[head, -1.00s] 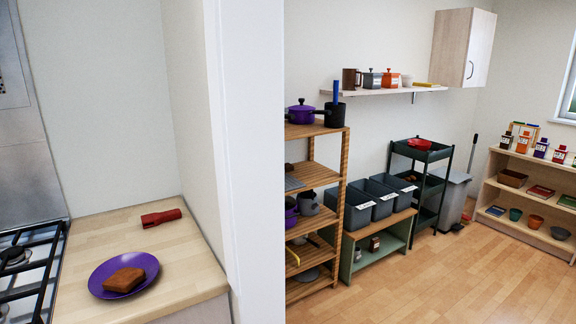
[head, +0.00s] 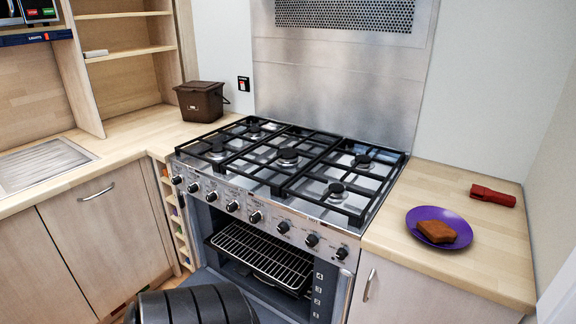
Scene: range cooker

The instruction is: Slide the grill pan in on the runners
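The range cooker (head: 232,204) stands in the middle of the head view with its front opening uncovered below the knobs. A wire rack (head: 262,252) sits inside the dark cavity, roughly level. It seems to be the top of the grill pan; I cannot tell how far in it is or whether it rests on the runners. Numbers mark the right side of the opening (head: 318,291). Neither of my grippers can be made out. A black ribbed shape at the bottom edge hides part of the area before the cooker.
A purple plate (head: 413,223) with a brown slice (head: 437,231) and a red tube-like object (head: 493,196) lie on the right worktop. A brown lidded bin (head: 202,101) stands on the left worktop. The hob's black grates (head: 290,160) are empty.

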